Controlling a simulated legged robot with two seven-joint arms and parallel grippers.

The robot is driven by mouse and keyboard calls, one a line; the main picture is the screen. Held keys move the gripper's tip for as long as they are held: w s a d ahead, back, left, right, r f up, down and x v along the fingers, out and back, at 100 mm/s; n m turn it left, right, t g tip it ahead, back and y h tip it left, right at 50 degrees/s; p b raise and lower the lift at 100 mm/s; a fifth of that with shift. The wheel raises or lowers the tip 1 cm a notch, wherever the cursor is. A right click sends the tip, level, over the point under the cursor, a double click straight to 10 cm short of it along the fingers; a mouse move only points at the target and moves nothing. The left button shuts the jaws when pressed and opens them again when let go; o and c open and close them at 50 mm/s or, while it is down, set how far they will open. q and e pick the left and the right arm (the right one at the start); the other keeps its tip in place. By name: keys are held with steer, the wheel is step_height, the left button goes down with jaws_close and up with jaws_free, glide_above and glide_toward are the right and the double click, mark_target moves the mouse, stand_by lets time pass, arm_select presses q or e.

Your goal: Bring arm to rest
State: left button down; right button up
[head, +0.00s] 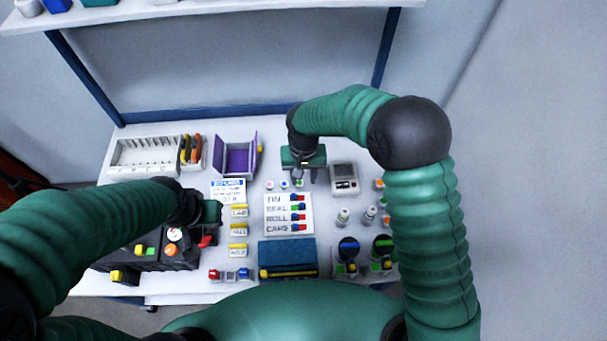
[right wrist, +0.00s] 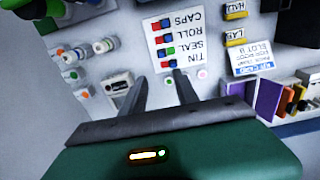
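My right gripper (head: 305,181) is above the back middle of the white table (head: 325,240), near the grey device with a small screen (head: 344,180). In the right wrist view its two fingers (right wrist: 160,92) stand apart, with nothing held between them. Small round caps lie on the table just past the fingertips. My left gripper (head: 208,222) is low at the left side, beside the black bins (head: 155,255). Its fingers are mostly hidden, so I cannot tell whether it is open or holds anything.
A white card with coloured pieces (head: 288,214) lies mid-table. A blue box (head: 287,255) is in front of it. A white rack (head: 145,157) and a purple bin (head: 238,158) stand at the back left. Small bottles (head: 369,216) stand at the right. A shelf (head: 210,10) hangs above.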

stand_by(0.4)
steer(key=s+d+r+t+p, duration=0.2)
steer(key=s+d+r+p, duration=0.2)
steer(key=s+d+r, duration=0.9)
steer(key=s+d, duration=0.1)
steer(key=d, duration=0.2)
steer(key=shift+s+d+r+t+p, duration=0.2)
steer(key=shift+s+r+t+p, duration=0.1)
steer(key=shift+s+p, duration=0.1)
steer(key=shift+d, duration=0.1)
